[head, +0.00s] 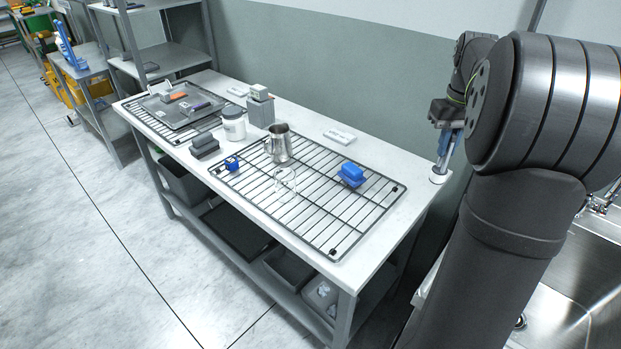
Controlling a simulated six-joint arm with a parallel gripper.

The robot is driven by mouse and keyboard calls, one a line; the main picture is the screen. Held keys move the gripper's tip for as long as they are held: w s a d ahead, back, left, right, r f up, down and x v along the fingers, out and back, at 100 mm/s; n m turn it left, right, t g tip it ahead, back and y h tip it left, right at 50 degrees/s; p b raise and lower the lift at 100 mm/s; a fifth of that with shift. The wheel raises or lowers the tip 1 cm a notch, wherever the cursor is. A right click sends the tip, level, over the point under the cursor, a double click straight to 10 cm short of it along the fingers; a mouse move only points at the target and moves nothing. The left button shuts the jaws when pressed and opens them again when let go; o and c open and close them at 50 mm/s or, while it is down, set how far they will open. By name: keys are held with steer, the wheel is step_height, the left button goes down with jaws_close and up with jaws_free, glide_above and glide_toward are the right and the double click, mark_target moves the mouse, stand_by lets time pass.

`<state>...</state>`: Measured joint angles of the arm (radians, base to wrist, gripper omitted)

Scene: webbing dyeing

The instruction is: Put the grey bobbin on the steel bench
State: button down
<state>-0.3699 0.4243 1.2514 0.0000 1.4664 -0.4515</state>
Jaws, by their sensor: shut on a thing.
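My gripper (450,128) hangs at the right, by the right end of the white-topped table (395,243). It is shut on a pale grey bobbin (439,177), whose round lower flange shows below the fingers. The bobbin is roughly upright, and its upper part is partly hidden by the gripper. I cannot tell whether the flange is clear of the table corner. A grey steel-looking bench (98,74) stands at the far left with a blue object on it; I cannot tell for sure which surface is the steel bench.
The table carries a wire rack (318,222) with blue blocks (352,174), a metal pitcher (279,146) and a clear glass-like item. A white jar (233,124), grey blocks and a tray (182,106) stand farther left. A steel sink (560,318) is at right.

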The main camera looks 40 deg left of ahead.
steer(key=s+a+n, duration=0.3)
steer(key=a+n, duration=0.1)
steer(key=a, duration=0.5)
steer(key=s+a+n, duration=0.3)
steer(key=a+n, duration=0.1)
steer(key=a, duration=0.5)
steer(key=s+a+f, duration=0.3)
steer(key=a+f, duration=0.8)
steer(key=f, duration=0.5)
steer(key=shift+s+a+n, duration=0.2)
steer(key=shift+a+n, duration=0.1)
steer(key=shift+a, duration=0.05)
steer(key=shift+f, duration=0.2)
steer(key=c, duration=1.9)
jaws_free()
steer(key=shift+f, duration=0.1)
steer(key=o, duration=0.4)
